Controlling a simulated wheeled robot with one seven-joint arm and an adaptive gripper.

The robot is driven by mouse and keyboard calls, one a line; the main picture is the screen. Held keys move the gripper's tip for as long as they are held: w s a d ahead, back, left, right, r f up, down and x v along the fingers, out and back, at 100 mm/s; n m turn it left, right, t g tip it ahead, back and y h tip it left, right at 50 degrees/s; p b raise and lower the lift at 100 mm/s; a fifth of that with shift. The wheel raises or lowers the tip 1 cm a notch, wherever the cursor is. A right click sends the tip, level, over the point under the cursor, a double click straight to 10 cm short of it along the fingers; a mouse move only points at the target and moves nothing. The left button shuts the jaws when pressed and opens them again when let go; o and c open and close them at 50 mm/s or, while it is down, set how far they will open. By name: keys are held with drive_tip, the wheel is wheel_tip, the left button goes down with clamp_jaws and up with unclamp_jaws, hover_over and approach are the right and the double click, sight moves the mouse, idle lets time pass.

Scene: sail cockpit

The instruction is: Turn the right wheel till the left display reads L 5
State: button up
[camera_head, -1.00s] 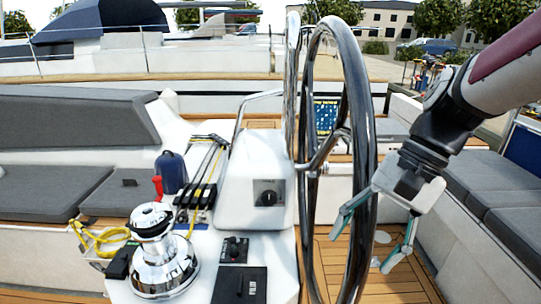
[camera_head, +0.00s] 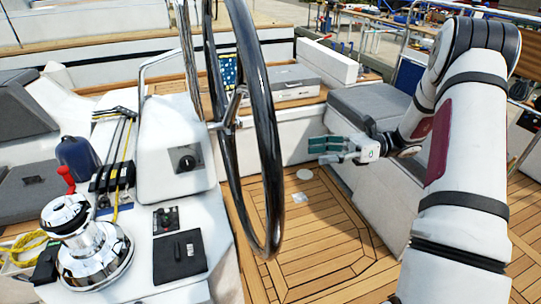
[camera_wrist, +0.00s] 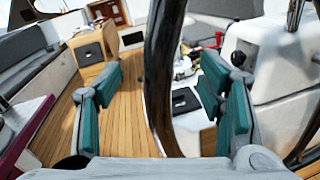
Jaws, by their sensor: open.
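The right wheel (camera_head: 268,140) is a large dark, glossy ring in front of the white pedestal (camera_head: 165,145). My gripper (camera_head: 315,152) is open and empty, level, with its teal fingers pointing left at the rim. In the head view a gap shows between fingertips and rim. In the wrist view the wheel's rim (camera_wrist: 164,70) runs upright between the two fingers of my gripper (camera_wrist: 160,100), apart from both. The pedestal carries a dark knob panel (camera_head: 185,160). I see no readable left display, and no L number.
A chrome winch (camera_head: 92,255), a small switch panel (camera_head: 165,219) and a black panel (camera_head: 180,256) lie left of the wheel. A grey-cushioned bench (camera_head: 370,105) stands behind my gripper. The wooden floor (camera_head: 315,235) right of the wheel is mostly clear.

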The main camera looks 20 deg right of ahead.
sight(270, 157)
drive_tip(key=a+p, duration=0.1)
drive_tip(key=a, duration=0.3)
drive_tip(key=w+a+p, duration=0.1)
drive_tip(key=a, duration=0.2)
drive_tip(key=w+a+p, duration=0.1)
drive_tip(key=a, duration=0.3)
drive_tip(key=shift+w+a+p, duration=0.2)
drive_tip(key=shift+a+p, duration=0.1)
drive_tip(key=shift+w+a+f, duration=0.15)
drive_tip(key=shift+w+a, duration=0.1)
drive_tip(key=shift+a, duration=0.5)
